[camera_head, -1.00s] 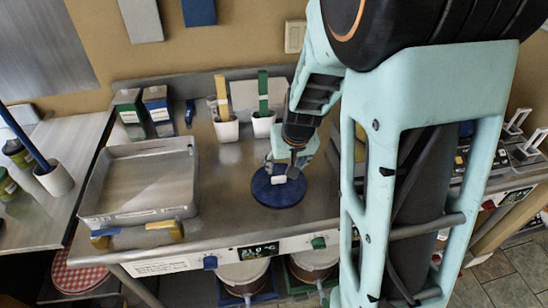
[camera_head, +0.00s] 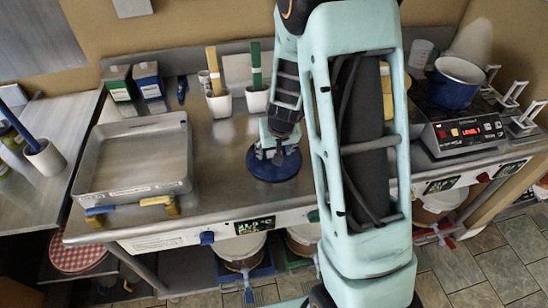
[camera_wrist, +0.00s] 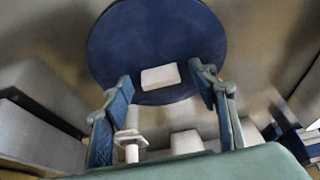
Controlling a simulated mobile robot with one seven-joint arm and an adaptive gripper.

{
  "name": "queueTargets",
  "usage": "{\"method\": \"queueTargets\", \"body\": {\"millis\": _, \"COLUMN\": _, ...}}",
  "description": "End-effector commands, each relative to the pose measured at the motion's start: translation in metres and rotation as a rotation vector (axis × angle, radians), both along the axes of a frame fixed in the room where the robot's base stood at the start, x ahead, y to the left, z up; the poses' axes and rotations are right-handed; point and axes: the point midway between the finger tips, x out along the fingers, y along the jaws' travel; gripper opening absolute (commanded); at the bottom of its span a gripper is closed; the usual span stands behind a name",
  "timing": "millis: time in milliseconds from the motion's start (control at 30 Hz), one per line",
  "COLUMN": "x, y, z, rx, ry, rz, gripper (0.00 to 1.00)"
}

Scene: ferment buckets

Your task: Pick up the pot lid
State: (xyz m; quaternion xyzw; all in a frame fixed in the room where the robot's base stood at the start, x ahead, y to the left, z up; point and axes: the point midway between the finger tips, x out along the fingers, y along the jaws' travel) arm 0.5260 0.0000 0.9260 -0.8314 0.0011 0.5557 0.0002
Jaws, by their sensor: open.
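The pot lid (camera_head: 265,176) is a dark blue disc lying flat on the steel counter. It also shows in the wrist view (camera_wrist: 130,40), with a pale block-shaped knob (camera_wrist: 160,77) on it. My gripper (camera_head: 277,158) is over the lid, pointing down. In the wrist view its two fingers (camera_wrist: 163,85) are spread apart, one on each side of the knob. I see no clear contact with the knob. In the head view the gripper hides the knob.
A steel tray (camera_head: 135,190) stands left of the lid. White cups (camera_head: 219,104) with upright tools stand behind. A blue pot (camera_head: 456,85) sits on a cooker (camera_head: 466,132) at the right. My arm covers the counter right of the lid.

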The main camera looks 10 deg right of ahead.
Motion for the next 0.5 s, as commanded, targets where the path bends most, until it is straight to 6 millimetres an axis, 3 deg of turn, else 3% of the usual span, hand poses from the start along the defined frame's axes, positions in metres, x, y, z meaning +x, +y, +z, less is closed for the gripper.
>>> {"method": "queueTargets", "body": {"millis": 267, "x": 0.0009, "y": 0.0004, "z": -0.002, "rx": 0.001, "ry": 0.0, "rz": 0.001, "gripper": 0.54}}
{"method": "queueTargets", "body": {"millis": 500, "x": 0.0008, "y": 0.0003, "z": -0.0019, "rx": 0.001, "ry": 0.0, "rz": 0.001, "gripper": 0.27}}
